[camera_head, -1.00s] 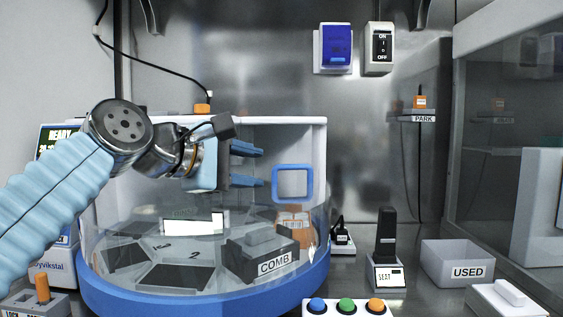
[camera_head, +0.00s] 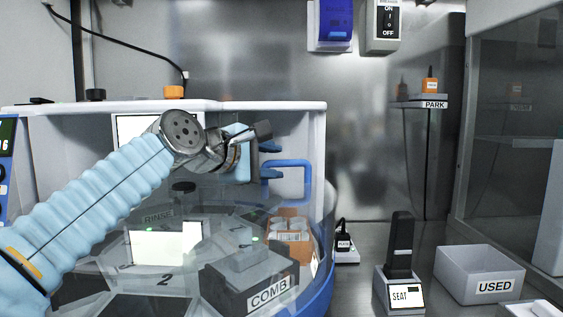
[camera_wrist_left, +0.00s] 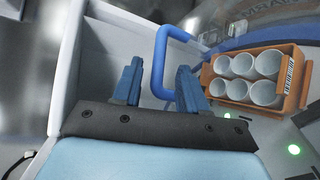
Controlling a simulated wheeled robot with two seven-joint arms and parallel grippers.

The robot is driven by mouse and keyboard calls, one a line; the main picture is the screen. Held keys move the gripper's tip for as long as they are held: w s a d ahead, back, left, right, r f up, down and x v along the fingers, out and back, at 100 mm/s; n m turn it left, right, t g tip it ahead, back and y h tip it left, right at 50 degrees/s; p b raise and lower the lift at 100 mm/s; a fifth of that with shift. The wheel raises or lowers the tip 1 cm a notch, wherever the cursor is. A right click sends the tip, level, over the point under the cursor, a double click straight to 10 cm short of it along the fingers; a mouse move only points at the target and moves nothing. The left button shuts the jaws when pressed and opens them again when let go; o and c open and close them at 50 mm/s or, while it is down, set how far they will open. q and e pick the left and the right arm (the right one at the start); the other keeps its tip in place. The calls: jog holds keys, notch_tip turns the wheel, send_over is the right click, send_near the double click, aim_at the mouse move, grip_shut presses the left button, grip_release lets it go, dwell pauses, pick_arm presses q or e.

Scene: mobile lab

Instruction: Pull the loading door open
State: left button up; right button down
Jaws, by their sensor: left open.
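The loading door is the clear curved front of the machine, with a blue square loop handle (camera_head: 309,180) at its right side. My left gripper (camera_head: 272,160) is open and empty at the left edge of this handle, fingers pointing right. In the left wrist view, the handle's near bar (camera_wrist_left: 160,62) shows between the two open fingers (camera_wrist_left: 158,72); I cannot tell how deep it sits between them. The door looks closed. My right gripper is not in view.
Behind the clear door are an orange rack (camera_head: 299,250) of white cups and a dark block marked COMB (camera_head: 268,292). Right of the machine stand a SEAT device (camera_head: 399,290) and a USED bin (camera_head: 478,262). A PARK shelf (camera_head: 433,103) is on the back wall.

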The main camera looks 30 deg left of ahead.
aim_at(283, 163)
pick_arm(q)
jog(key=shift+x, duration=1.85)
grip_shut()
